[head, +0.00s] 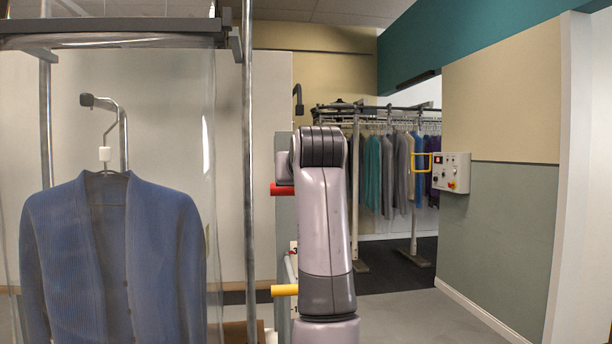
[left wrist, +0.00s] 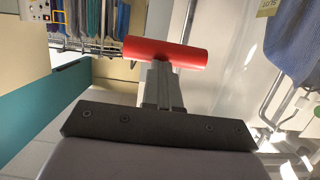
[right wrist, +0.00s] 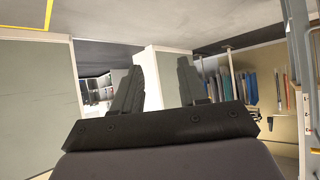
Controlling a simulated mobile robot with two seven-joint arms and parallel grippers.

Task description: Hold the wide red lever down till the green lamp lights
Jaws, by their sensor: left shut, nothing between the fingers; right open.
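The wide red lever (head: 283,189) sticks out to the left from behind my raised arm in the head view; the arm hides the rest. In the left wrist view it is a thick red bar (left wrist: 166,51) lying across the tips of my left gripper (left wrist: 160,72). That gripper is shut and empty, with its tips at the bar; whether they touch it I cannot tell. My right gripper (right wrist: 158,70) is open and empty, away from the lever. I cannot make out a lit green lamp in any view.
A yellow lever (head: 285,290) sits below the red one. A blue cardigan (head: 112,260) hangs on the left inside a metal-framed stand. A control box (head: 451,172) is on the right wall. A garment rail with clothes (head: 395,165) stands behind. The floor at right is clear.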

